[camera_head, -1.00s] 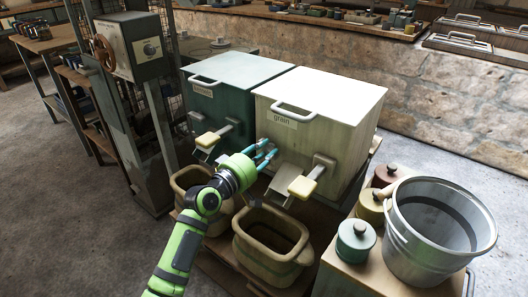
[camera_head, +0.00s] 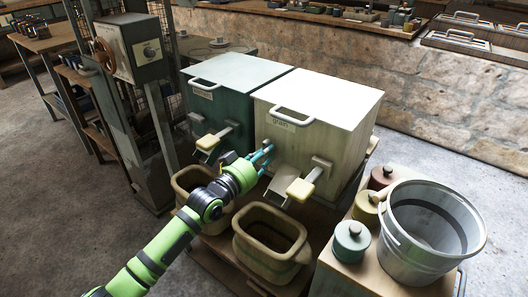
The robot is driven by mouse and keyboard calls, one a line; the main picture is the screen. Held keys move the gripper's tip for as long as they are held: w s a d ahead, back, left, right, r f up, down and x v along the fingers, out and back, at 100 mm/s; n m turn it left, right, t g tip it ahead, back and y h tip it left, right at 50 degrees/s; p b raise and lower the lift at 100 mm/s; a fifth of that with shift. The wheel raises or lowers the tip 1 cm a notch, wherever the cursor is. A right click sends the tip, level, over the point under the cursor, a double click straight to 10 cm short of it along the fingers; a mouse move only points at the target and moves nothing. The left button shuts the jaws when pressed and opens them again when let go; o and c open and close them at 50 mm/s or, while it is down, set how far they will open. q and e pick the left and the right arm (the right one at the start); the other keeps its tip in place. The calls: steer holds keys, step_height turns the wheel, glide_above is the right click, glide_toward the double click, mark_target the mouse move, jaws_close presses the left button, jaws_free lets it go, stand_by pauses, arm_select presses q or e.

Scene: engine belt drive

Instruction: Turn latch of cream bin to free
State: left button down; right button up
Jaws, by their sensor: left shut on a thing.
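The cream bin (camera_head: 309,135), labelled grain, has a light lid with a white handle (camera_head: 292,115) and a spout with a pale yellow lever (camera_head: 303,187) on its front. My left gripper (camera_head: 265,156) is at the left edge of the bin's front face, left of the spout. Its blue fingers are shut on the bin's latch, which is small and mostly hidden by them. My right gripper is not in view.
A green bin (camera_head: 222,104) with its own yellow lever (camera_head: 208,141) stands to the left. Two open tubs, one of them the front tub (camera_head: 270,243), sit below the spouts. A metal bucket (camera_head: 400,255) and several lidded jars stand at right.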

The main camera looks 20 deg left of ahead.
arm_select(q)
steer(key=shift+m+p, duration=0.3)
steer(key=shift+m, duration=0.5)
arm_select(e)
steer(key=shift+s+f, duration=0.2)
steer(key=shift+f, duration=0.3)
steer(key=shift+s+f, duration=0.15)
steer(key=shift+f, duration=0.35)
arm_select(q)
steer(key=shift+f, duration=0.1)
steer(key=c, duration=1)
jaws_free()
steer(key=v, duration=1.2)
